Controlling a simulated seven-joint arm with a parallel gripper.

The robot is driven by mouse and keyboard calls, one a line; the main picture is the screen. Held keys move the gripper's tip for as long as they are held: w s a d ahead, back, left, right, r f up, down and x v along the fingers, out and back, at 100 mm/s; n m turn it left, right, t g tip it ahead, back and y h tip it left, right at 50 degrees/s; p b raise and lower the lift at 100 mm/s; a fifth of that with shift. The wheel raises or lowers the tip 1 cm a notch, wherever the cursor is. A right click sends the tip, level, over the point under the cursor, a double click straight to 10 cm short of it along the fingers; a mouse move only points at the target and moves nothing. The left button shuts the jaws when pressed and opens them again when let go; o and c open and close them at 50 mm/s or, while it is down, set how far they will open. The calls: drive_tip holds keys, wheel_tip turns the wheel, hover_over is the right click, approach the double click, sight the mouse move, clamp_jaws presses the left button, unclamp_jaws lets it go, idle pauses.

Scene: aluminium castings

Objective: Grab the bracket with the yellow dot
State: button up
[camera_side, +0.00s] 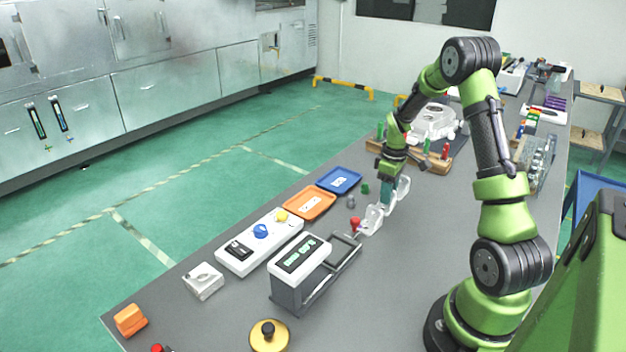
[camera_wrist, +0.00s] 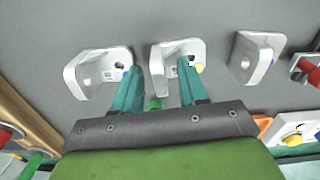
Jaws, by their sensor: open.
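In the wrist view three pale metal brackets, each with a hole, stand in a row. The middle bracket (camera_wrist: 160,68) has a yellow dot (camera_wrist: 198,67) on its right side. The left bracket (camera_wrist: 92,75) and the right bracket (camera_wrist: 245,58) carry blue or purple dots. My gripper (camera_wrist: 158,66) is open, its teal fingers spread around the left part of the middle bracket. The right finger overlaps that bracket in the picture and hides part of it; I cannot tell whether it touches. In the side view my gripper (camera_side: 387,194) points down among the brackets, partly hiding them.
In the side view an orange tray (camera_side: 290,207) and a blue tray (camera_side: 326,185) lie left of the gripper. A red-knobbed clamp (camera_side: 355,224) stands in front of the brackets, a wooden peg rack (camera_side: 437,166) behind. Grey table is clear toward the arm's base.

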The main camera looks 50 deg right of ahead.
drive_tip(key=shift+f, duration=0.2)
clamp_jaws()
